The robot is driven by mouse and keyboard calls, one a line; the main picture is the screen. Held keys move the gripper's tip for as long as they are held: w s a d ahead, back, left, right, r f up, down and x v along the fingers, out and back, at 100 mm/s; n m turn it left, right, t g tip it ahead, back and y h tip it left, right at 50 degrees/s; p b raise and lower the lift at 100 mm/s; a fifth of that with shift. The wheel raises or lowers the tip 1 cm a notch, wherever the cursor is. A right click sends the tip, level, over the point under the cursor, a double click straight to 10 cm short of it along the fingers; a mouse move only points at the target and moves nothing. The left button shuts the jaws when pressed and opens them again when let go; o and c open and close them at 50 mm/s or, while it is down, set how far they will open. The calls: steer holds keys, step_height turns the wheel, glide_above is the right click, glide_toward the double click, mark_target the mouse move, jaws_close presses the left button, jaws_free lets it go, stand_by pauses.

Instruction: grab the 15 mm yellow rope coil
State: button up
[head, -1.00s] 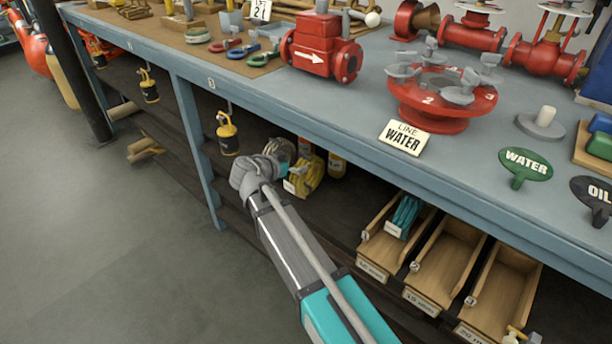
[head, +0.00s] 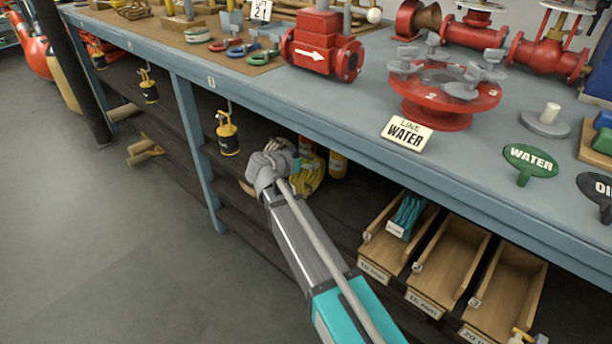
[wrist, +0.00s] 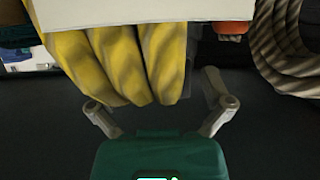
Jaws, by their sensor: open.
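The yellow rope coil (head: 308,178) lies on the dark lower shelf under the bench, partly hidden behind my arm in the head view. In the wrist view the yellow coil (wrist: 118,62) is close up, with a white label (wrist: 110,12) across its upper part. My gripper (wrist: 160,103) is open, its fingers spread to either side below the coil's lower strands. The left finger is close to the coil's lower left; I cannot tell whether it touches. The right finger stands apart from the coil. The label's writing is not readable.
A tan rope coil (wrist: 288,50) is close on the right in the wrist view. Yellow bottles (head: 337,163) stand behind the coil. The blue bench edge (head: 270,112) overhangs the shelf.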

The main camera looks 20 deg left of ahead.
steer(key=c, duration=1.2)
steer(key=shift+c, duration=0.2)
